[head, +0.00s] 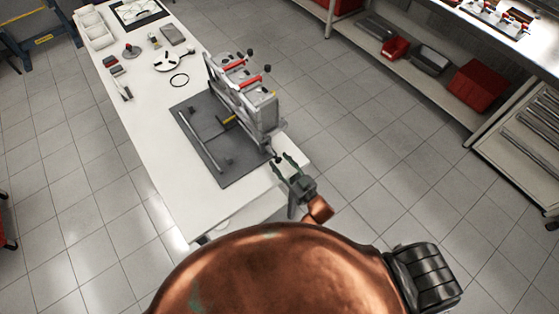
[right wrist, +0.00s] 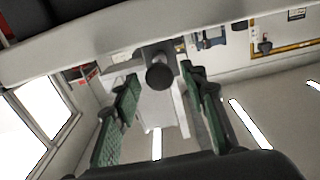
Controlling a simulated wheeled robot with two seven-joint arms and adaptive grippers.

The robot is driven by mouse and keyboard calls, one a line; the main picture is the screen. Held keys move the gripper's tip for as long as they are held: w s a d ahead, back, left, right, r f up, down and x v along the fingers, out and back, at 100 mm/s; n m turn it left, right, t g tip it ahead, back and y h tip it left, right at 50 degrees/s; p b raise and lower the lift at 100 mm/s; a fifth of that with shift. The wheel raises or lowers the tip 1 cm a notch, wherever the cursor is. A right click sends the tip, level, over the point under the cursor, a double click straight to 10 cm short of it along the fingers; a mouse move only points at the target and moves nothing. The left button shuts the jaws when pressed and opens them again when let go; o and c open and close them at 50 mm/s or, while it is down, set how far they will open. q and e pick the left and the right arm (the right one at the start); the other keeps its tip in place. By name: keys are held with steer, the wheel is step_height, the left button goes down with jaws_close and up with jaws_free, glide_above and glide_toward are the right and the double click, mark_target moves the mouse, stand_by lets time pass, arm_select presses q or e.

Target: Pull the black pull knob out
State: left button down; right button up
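The black pull knob (right wrist: 160,74) shows as a round dark ball on a short stem in the right wrist view. In the head view the knob (head: 277,156) is small, at the near end of the grey engine fixture (head: 262,118). My right gripper (head: 283,165) is at the table's near right corner, fingers pointed at the knob. In the right wrist view its two green-padded fingers (right wrist: 162,108) are spread wide, with the knob between them in the picture and a gap on each side. Whether the fingertips reach past the knob is unclear. My left gripper is not in view.
The fixture stands on a dark grey mat (head: 233,174) on the white table (head: 165,200). Shelves with red bins (head: 476,86) stand across the tiled floor.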

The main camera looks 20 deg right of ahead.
steer(key=v, duration=1)
steer(key=shift+s, duration=0.3)
steer(key=shift+d, duration=0.15)
